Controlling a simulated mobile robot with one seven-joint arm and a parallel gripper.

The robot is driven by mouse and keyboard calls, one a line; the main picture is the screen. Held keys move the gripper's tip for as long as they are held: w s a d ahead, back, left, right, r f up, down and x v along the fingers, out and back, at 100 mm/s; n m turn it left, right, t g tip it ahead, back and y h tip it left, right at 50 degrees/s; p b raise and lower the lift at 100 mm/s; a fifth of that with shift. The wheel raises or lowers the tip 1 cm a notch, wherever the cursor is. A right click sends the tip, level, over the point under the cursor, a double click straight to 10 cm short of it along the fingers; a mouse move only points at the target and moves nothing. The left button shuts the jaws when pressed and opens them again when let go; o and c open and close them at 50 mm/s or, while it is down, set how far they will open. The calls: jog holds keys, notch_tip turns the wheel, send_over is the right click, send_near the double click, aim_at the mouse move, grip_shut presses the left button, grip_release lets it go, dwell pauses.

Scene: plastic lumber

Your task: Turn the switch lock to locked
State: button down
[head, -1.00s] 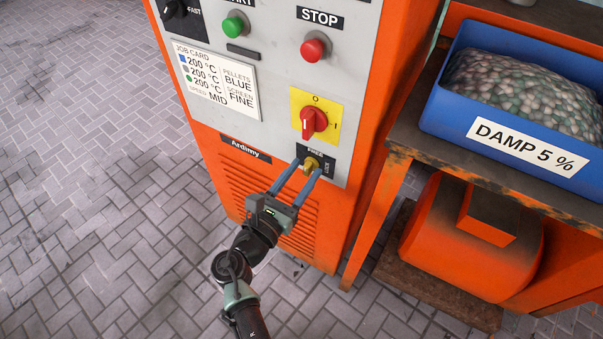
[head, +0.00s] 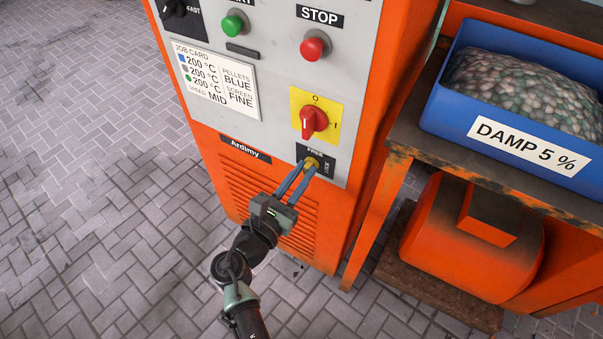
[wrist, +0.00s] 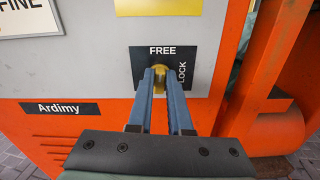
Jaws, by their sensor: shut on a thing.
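The switch lock is a small brass knob (head: 312,162) on a black plate (head: 327,155) low on the grey machine panel. The plate reads FREE at the top and LOCK at its right side. My gripper (head: 307,170) is shut on the knob, one blue finger on each side. In the wrist view the knob (wrist: 159,72) shows between the two fingertips, which hide part of it. The knob's exact pointing direction is hard to make out.
A red stop button (head: 315,46) and a green button (head: 235,24) sit higher on the panel. A job card (head: 216,80) is at left. A bench (head: 405,135) with a blue pellet bin (head: 450,115) stands close at right. The floor at left is clear.

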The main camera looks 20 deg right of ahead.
jog(key=m+b, duration=0.1)
jog(key=m, duration=0.3)
jog(key=shift+s+f+b, duration=0.1)
jog(key=shift+f+b, duration=0.1)
jog(key=shift+b, duration=0.2)
jog(key=shift+s+d+f+m+b, duration=0.1)
jog(key=shift+m+b, duration=1.25)
jog(key=shift+m, duration=0.75)
jog(key=shift+s+d+f+m+b, duration=0.1)
jog(key=shift+m+b, duration=1.3)
jog(key=shift+m, duration=0.7)
jog(key=shift+f+m+b, duration=0.1)
jog(key=shift+m+b, duration=1.25)
jog(key=shift+m, duration=0.75)
jog(key=c, duration=0.8)
grip_release()
jog(key=shift+r, duration=0.1)
jog(key=shift+c, duration=0.2)
jog(key=p+v, duration=0.2)
jog(key=v, duration=1.1)
jog(key=shift+p, duration=0.35)
